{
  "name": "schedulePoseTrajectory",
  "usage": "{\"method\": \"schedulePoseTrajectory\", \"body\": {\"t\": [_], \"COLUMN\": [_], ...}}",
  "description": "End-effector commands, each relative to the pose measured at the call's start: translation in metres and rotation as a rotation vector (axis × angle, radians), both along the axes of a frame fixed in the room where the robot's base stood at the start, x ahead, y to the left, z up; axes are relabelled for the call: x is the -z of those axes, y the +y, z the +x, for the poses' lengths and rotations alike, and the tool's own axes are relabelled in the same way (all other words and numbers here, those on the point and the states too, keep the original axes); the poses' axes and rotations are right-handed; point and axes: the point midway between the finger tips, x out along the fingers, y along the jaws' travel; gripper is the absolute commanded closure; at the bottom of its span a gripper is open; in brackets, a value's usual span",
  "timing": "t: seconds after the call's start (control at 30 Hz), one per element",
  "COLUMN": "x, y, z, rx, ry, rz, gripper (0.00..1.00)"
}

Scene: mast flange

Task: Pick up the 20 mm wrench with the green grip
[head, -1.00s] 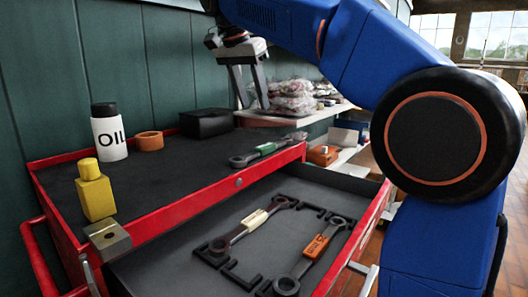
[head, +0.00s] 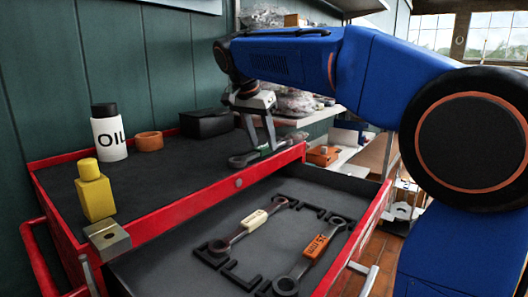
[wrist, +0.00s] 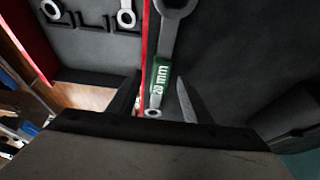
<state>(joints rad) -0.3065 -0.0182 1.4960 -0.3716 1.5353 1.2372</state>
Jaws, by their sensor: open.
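The wrench with the green grip (wrist: 160,80) lies on the dark top of the red tool cart, close to its rim. Its grip reads 20 mm in the wrist view. In the head view the wrench (head: 241,160) is partly hidden by my gripper (head: 262,152). My gripper is open and points down over the green grip. In the wrist view the fingers (wrist: 158,100) stand on either side of the grip's lower end, with nothing held. I cannot tell how far the fingertips are above the top.
An open drawer below holds a cream-grip wrench (head: 254,221) and an orange-grip wrench (head: 317,248) in dark holders. An oil bottle (head: 109,138), an orange ring (head: 149,141), a yellow bottle (head: 94,190) and a black box (head: 206,123) stand on the cart top. Shelves are behind.

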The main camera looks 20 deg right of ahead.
Motion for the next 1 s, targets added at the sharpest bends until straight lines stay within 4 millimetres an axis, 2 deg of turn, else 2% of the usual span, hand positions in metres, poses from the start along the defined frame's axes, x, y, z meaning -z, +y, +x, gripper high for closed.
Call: {"method": "schedulePoseTrajectory", "body": {"t": [0.13,0.4,0.6,0.87,1.0], "x": [0.012,0.014,0.013,0.012,0.003], "y": [-0.004,-0.005,-0.005,-0.005,-0.005], "z": [0.003,0.003,0.003,0.003,0.004], "rx": [0.000,0.000,0.000,0.000,0.001], "ry": [0.001,0.000,0.000,0.000,-0.002], "rz": [-0.001,0.000,0.000,0.000,0.000], "gripper": [0.55,0.55,1.00,1.00,1.00]}}
